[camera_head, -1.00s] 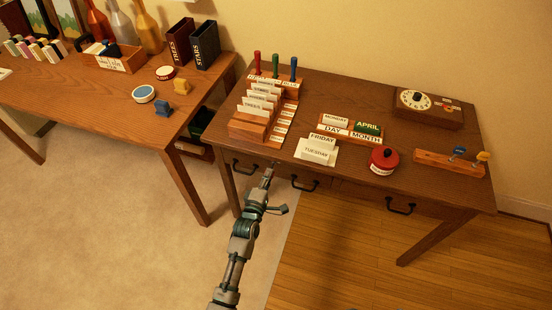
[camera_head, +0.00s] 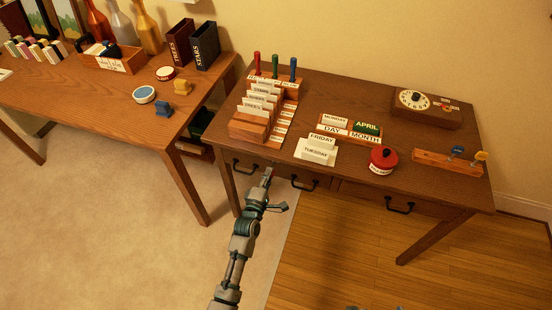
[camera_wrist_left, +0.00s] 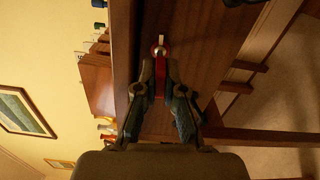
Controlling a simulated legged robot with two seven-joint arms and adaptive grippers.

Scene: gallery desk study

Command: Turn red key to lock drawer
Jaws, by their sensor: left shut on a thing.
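My left gripper (camera_head: 267,178) is at the front of the right-hand desk (camera_head: 350,90), between the left drawer handle (camera_head: 245,166) and the middle one (camera_head: 304,184). In the left wrist view its fingers (camera_wrist_left: 160,88) are shut on the red key (camera_wrist_left: 160,72). A pale round metal part shows at the key's far end, against the drawer front. I cannot tell how far the key is in or turned. In the head view the key is too small and covered to make out. The drawers look closed.
Blue (camera_head: 457,150) and yellow (camera_head: 481,156) keys stand in a wooden rack (camera_head: 435,162). A red round pot (camera_head: 383,160) and a card holder (camera_head: 315,153) sit near the front edge. A second desk (camera_head: 70,85) stands left. The floor before the drawers is clear.

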